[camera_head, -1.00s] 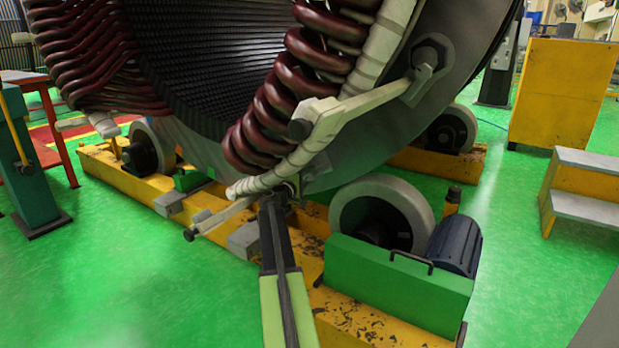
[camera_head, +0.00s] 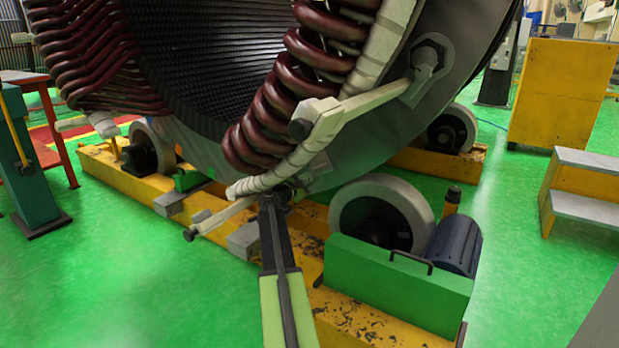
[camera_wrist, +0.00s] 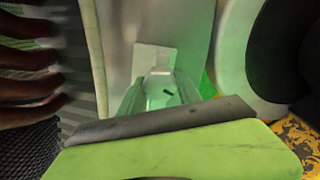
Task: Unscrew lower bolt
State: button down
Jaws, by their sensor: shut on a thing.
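The large round stator (camera_head: 395,135) stands upright with dark red coils (camera_head: 280,95) on its face. An upper bolt (camera_head: 427,57) shows on its grey rim, by a pale clamp arm (camera_head: 345,110). My gripper (camera_head: 280,190) reaches up to the lower edge of the stator, below the coils, and hides the lower bolt there in the head view. In the wrist view, my gripper (camera_wrist: 160,95) is shut on the lower bolt (camera_wrist: 160,76), with a finger on each side. The bolt sits at a pale plate (camera_wrist: 150,54) and its details are blurred.
A grey roller (camera_head: 382,200) and a green motor housing (camera_head: 395,285) stand close to the right of my arm. A yellow base beam (camera_head: 140,190) runs beneath. Another clamp arm (camera_head: 220,215) sticks out just left of my gripper. Green floor is clear at front left.

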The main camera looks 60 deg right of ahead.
jog(key=shift+a+n, duration=0.1)
jog(key=shift+n, duration=0.5)
jog(key=c, duration=0.8)
grip_release()
jog(key=shift+c, duration=0.2)
jog(key=a, duration=1.7)
jog(key=shift+a, duration=0.15)
